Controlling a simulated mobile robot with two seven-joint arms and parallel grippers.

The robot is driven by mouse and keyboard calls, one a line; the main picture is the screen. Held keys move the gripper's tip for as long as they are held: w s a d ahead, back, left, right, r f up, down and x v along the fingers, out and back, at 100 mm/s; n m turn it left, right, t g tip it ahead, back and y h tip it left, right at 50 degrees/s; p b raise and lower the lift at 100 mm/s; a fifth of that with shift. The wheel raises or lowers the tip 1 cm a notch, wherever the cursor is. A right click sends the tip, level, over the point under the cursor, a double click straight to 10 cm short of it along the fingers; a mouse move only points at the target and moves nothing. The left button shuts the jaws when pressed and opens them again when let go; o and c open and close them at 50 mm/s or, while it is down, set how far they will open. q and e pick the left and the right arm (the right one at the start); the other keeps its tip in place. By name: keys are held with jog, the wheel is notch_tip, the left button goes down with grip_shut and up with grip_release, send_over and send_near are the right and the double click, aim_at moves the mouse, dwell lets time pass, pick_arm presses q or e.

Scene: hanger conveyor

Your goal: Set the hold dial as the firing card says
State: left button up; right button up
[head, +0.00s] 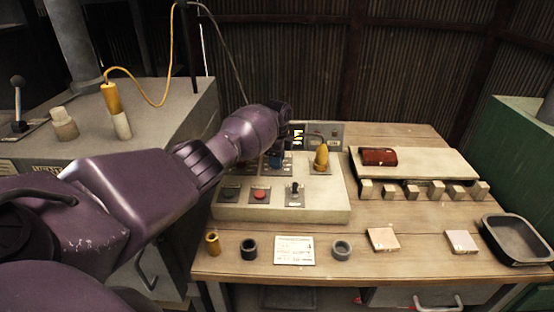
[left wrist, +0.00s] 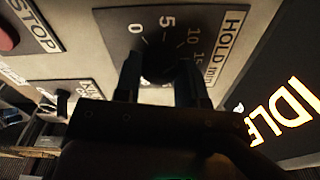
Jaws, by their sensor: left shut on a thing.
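In the left wrist view the black hold dial (left wrist: 162,62) sits on a panel plate (left wrist: 222,45) marked "HOLD min", with 0, 5, 10 and 15 around it. The fingers of my left gripper (left wrist: 160,88) are shut on the dial from both sides. The dial's pointer is hidden or too dark to read. In the head view my left gripper (head: 274,155) is at the back of the control box (head: 325,207) and hides the dial. The white firing card (head: 294,250) lies at the table's front; its small print is unreadable, though a figure like 4 shows. My right gripper is not in view.
The wrist view shows a lit display (left wrist: 295,112) reading "IDLE" and a STOP button (left wrist: 8,38). Rings, tiles and a dark tray (head: 518,241) lie around the table (head: 340,265).

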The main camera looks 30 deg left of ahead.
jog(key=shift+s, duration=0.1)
pick_arm(q)
jog(key=o, duration=0.9)
jog(key=shift+o, duration=0.2)
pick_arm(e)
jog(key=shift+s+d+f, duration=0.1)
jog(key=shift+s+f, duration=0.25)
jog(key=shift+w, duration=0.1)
pick_arm(q)
jog(key=shift+r, duration=0.4)
notch_tip(320, 180, up, 10)
jog(key=p, duration=0.1)
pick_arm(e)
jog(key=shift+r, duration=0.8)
